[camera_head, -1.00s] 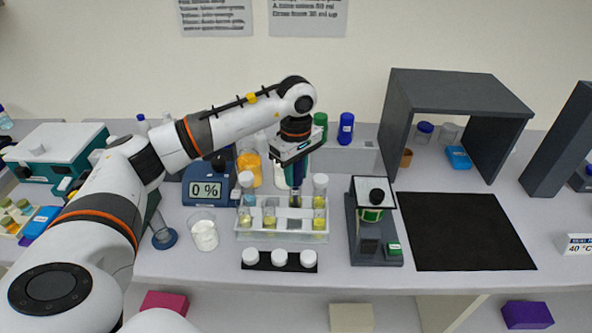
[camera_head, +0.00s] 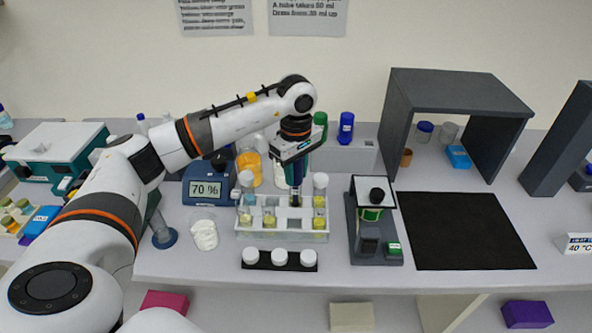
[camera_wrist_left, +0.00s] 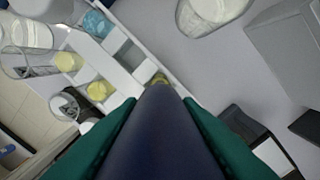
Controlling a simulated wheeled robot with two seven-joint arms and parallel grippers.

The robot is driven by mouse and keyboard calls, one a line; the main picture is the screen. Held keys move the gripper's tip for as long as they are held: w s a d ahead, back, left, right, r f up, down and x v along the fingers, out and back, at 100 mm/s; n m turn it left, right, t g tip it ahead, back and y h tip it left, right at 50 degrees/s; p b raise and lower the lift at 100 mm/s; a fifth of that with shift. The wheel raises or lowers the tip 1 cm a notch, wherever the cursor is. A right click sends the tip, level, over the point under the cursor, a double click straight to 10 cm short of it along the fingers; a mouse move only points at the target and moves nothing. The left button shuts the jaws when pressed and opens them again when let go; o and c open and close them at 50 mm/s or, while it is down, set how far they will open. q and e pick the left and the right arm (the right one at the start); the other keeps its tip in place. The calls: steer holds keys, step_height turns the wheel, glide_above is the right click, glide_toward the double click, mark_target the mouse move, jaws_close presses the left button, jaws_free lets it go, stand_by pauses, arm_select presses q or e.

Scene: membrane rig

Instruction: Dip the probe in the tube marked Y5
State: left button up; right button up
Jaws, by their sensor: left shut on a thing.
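My left gripper (camera_head: 296,168) is shut on the dark blue probe (camera_head: 296,184), which points down at the clear tube rack (camera_head: 285,236). In the left wrist view the probe (camera_wrist_left: 160,135) sits between green fingers, its lower end at a rack opening with yellow liquid (camera_wrist_left: 160,79). The probe hides most of that tube, and I cannot read its mark. The tip itself is hidden. The blue meter (camera_head: 208,187) left of the rack reads 70 %. My right gripper is not in view.
A black strip with white caps (camera_head: 280,260) lies in front. A beaker (camera_head: 204,234) is at left, a small dark stand (camera_head: 374,230) at right. The black mat (camera_head: 465,232) is clear.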

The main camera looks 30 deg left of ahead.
arm_select(q)
steer(key=shift+r+p, duration=3.35)
steer(key=shift+r, duration=2.2)
